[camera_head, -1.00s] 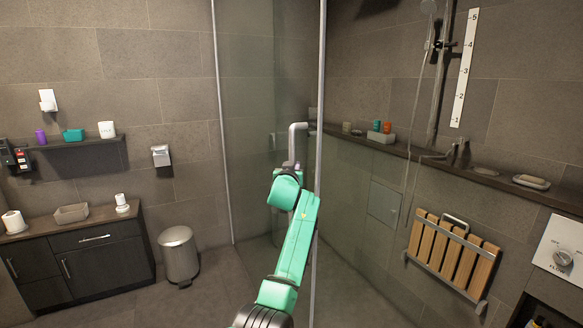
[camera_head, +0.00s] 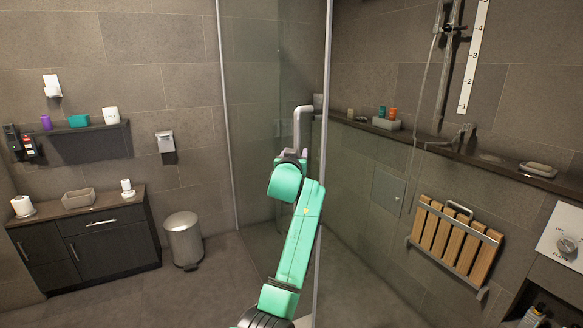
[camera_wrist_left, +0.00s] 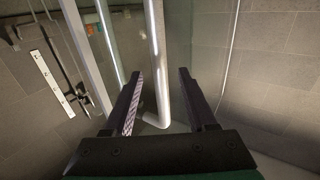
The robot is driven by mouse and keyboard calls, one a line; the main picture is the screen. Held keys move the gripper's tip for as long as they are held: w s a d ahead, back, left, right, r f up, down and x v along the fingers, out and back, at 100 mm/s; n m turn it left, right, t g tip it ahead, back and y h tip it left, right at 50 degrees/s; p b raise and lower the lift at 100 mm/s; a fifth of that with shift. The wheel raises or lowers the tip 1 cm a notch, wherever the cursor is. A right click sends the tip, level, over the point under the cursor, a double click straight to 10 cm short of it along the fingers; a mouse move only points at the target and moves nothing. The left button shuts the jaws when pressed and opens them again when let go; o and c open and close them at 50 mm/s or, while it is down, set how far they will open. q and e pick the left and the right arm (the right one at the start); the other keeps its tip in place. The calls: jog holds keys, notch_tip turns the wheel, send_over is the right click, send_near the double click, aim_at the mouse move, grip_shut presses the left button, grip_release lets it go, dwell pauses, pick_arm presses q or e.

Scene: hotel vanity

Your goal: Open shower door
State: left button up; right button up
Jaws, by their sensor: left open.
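The glass shower door (camera_head: 252,150) stands upright in the middle of the head view, with a metal edge post (camera_head: 324,90) on its right. A grey bar handle (camera_head: 303,125) with a bent top is mounted near that post. My left gripper (camera_head: 291,156) is at the lower part of the handle, mostly hidden behind my green wrist. In the left wrist view the left gripper (camera_wrist_left: 160,72) is open, and the handle (camera_wrist_left: 158,62) shows between its two dark fingers. Contact cannot be told. My right gripper is not in view.
A dark vanity cabinet (camera_head: 88,247) and a metal bin (camera_head: 184,240) stand left of the door. A folding wooden seat (camera_head: 452,240) and a stone ledge (camera_head: 455,155) are on the shower wall at right. The floor (camera_head: 205,290) before the door is clear.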

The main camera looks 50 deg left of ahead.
pick_arm(q)
jog(key=b+v, duration=0.1)
jog(key=v, duration=0.8)
jog(key=shift+s+d+b, duration=0.15)
jog(key=shift+s+b, duration=0.15)
jog(key=shift+b, duration=0.1)
